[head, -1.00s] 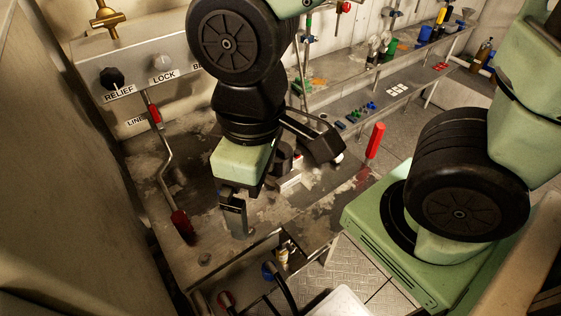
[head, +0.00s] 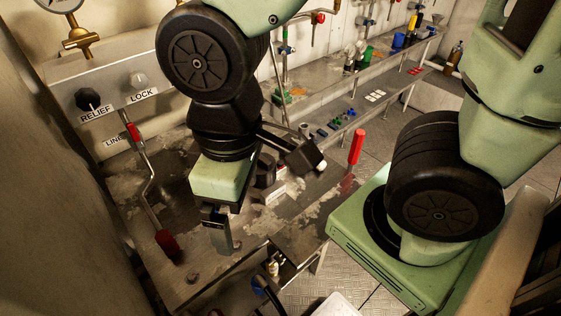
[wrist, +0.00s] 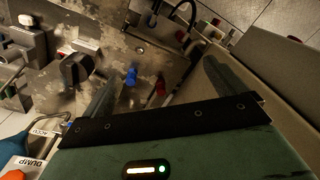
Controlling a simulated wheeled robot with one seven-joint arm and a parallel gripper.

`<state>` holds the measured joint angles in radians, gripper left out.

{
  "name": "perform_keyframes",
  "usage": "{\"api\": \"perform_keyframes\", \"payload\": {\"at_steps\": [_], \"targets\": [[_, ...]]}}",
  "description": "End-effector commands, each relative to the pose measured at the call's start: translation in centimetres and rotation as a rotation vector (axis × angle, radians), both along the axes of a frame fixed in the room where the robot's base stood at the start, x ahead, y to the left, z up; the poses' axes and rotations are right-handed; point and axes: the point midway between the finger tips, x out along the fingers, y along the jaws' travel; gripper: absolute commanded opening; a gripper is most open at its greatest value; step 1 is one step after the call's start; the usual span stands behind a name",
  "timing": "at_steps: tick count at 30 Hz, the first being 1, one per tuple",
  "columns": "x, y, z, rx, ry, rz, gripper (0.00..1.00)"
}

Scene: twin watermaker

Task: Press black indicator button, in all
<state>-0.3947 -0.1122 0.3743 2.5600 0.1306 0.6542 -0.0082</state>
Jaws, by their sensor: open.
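I cannot pick out a black indicator button for certain in either view. A round black knob (head: 88,99) labelled RELIEF is on the grey panel at the left of the head view, beside a pale LOCK knob (head: 137,82). My gripper (head: 217,232) points down over the worn metal bench, to the right of and below these knobs, apart from them. In the wrist view my gripper (wrist: 162,70) has its two fingers wide apart with nothing held. My arm hides part of the panel.
A bent lever (head: 147,180) with red ends stands left of my gripper. A red upright handle (head: 356,146) rises to the right. The wrist view shows a small blue part (wrist: 131,75) between the fingers and a DUMP label (wrist: 29,162) at lower left.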

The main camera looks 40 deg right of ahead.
Motion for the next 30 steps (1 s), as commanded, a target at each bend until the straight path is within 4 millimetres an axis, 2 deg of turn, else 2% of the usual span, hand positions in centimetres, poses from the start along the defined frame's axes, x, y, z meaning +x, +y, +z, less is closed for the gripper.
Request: {"api": "perform_keyframes", "payload": {"at_steps": [1,9,10,30], "targets": [[0.00,0.00,0.00,0.000,0.000,0.000,0.82],[0.00,0.00,0.00,0.000,0.000,0.000,0.07],[0.00,0.00,0.00,0.000,0.000,0.000,0.00],[0.00,0.00,0.00,0.000,0.000,0.000,0.00]]}}
